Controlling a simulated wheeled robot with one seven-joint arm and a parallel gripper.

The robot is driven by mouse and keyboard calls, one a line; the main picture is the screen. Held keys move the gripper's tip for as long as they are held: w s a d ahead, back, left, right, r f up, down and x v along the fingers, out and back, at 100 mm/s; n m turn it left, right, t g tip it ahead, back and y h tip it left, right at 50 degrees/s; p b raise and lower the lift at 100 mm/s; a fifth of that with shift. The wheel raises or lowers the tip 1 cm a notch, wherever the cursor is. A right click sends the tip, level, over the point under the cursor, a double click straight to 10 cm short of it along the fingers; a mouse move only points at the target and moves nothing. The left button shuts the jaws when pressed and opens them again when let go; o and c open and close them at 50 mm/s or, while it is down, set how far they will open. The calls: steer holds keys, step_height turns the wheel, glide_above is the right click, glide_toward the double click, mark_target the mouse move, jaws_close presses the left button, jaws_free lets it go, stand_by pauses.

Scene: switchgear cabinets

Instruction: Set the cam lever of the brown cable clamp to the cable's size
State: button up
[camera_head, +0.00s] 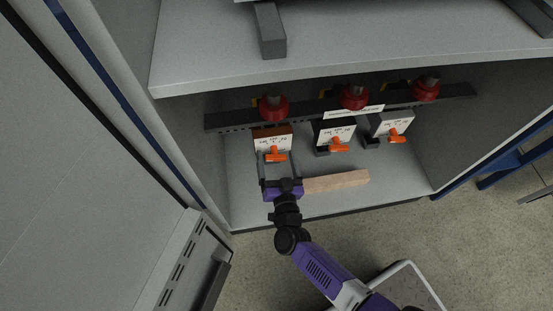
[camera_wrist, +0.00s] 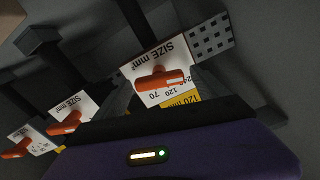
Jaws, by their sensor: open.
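The brown cable clamp (camera_head: 271,132) is the leftmost of the clamps on the rail, with a white size plate on its front. Its orange cam lever (camera_head: 275,156) also shows in the wrist view (camera_wrist: 160,78), lying across a plate (camera_wrist: 175,52) marked SIZE mm² with 70, 120 and a partly covered 24-something. One lever end lies near that last figure; the exact setting is hard to tell. A yellow label (camera_wrist: 181,100) below the plate reads 120 mm. My gripper (camera_head: 278,157) is open, its fingers on either side of the lever, with no clear contact.
Two more clamps with orange levers, a black one (camera_head: 334,132) and a grey one (camera_head: 391,123), stand to the right. A wooden bar (camera_head: 337,181) lies on the cabinet floor right of my gripper. A shelf (camera_head: 370,50) overhangs, and the cabinet side wall is close on the left.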

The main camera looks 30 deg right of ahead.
steer(key=shift+c, duration=0.4)
steer(key=c, duration=1.3)
steer(key=shift+m, duration=0.4)
steer(key=m+b, duration=0.1)
steer(key=m, duration=0.1)
steer(key=shift+d+f+m, duration=0.1)
steer(key=shift+m, duration=0.3)
steer(key=m+b, duration=0.1)
steer(key=m, duration=0.2)
steer(key=shift+f+m, duration=0.1)
steer(key=shift+m, duration=0.2)
steer(key=m+b, duration=0.1)
steer(key=m, duration=0.3)
steer(key=shift+s+d+f+b, duration=0.1)
steer(key=shift+b, duration=0.25)
steer(key=shift+m+b, duration=0.55)
steer(key=shift+m, duration=1.15)
